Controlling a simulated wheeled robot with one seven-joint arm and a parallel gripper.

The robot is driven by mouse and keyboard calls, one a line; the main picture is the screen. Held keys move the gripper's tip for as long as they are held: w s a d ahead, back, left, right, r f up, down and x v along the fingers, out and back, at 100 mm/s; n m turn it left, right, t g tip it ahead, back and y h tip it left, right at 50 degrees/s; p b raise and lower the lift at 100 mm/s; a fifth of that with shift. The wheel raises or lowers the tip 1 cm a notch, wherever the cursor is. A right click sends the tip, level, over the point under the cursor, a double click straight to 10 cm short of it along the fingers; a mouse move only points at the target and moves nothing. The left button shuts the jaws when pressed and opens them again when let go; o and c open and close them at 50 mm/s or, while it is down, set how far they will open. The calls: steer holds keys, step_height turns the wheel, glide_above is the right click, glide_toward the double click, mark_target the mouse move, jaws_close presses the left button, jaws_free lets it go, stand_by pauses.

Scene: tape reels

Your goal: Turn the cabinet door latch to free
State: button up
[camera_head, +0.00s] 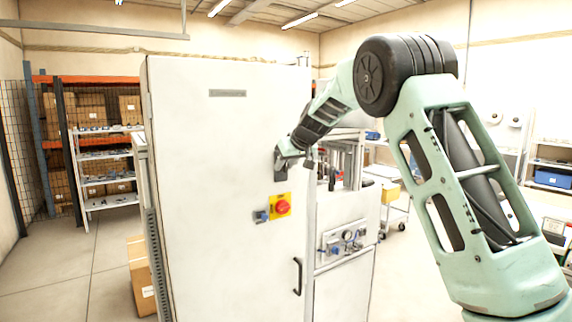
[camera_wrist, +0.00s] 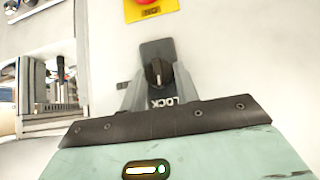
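The cabinet door (camera_head: 225,150) is tall, white and closed in the head view. In the wrist view its latch, a black knob (camera_wrist: 157,72), sits on a dark grey plate (camera_wrist: 157,48). The word LOCK shows upside down on the plate, and the knob's ridge runs roughly up and down in the picture, its lower end toward LOCK. My gripper (camera_wrist: 158,90) has a finger on each side of the knob, apparently with small gaps; contact is not clear. In the head view my gripper (camera_head: 284,158) is at the door face and mostly hides the latch.
A red stop button on a yellow plate (camera_head: 280,206) sits just below the latch. A black door handle (camera_head: 297,276) is lower right. A machine with a control panel (camera_head: 345,242) stands right of the cabinet. A cardboard box (camera_head: 141,275) is on the floor at left.

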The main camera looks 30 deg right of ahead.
steer(key=shift+d+b, duration=0.1)
steer(key=shift+b, duration=0.2)
steer(key=y+b, duration=0.1)
steer(key=m+y+b, duration=0.1)
steer(key=b, duration=0.1)
steer(key=shift+d+f+m+y, duration=0.25)
steer(key=shift+d+m+y, duration=0.05)
steer(key=shift+d+y, duration=0.1)
steer(key=m+y+b, duration=0.1)
steer(key=y+b, duration=0.1)
steer(key=m+y+b, duration=0.1)
steer(key=y+b, duration=0.1)
steer(key=shift+d+f+m+t, duration=0.15)
steer(key=shift+f+m+t, duration=0.05)
steer(key=shift+m+t, duration=0.1)
steer(key=m+y+b, duration=0.1)
steer(key=y+b, duration=0.1)
steer(key=m+t+y+b, duration=0.1)
steer(key=m+y+b, duration=0.1)
steer(key=b, duration=0.1)
steer(key=shift+d+f+t+b, duration=0.2)
steer(key=shift+f+t+b, duration=0.1)
steer(key=shift+f, duration=0.05)
steer(key=shift+m+t+y+b, duration=0.5)
steer(key=shift+m+y+b, duration=0.35)
steer(key=shift+b, duration=0.4)
steer(key=shift+r+y, duration=0.1)
steer(key=shift+y, duration=0.15)
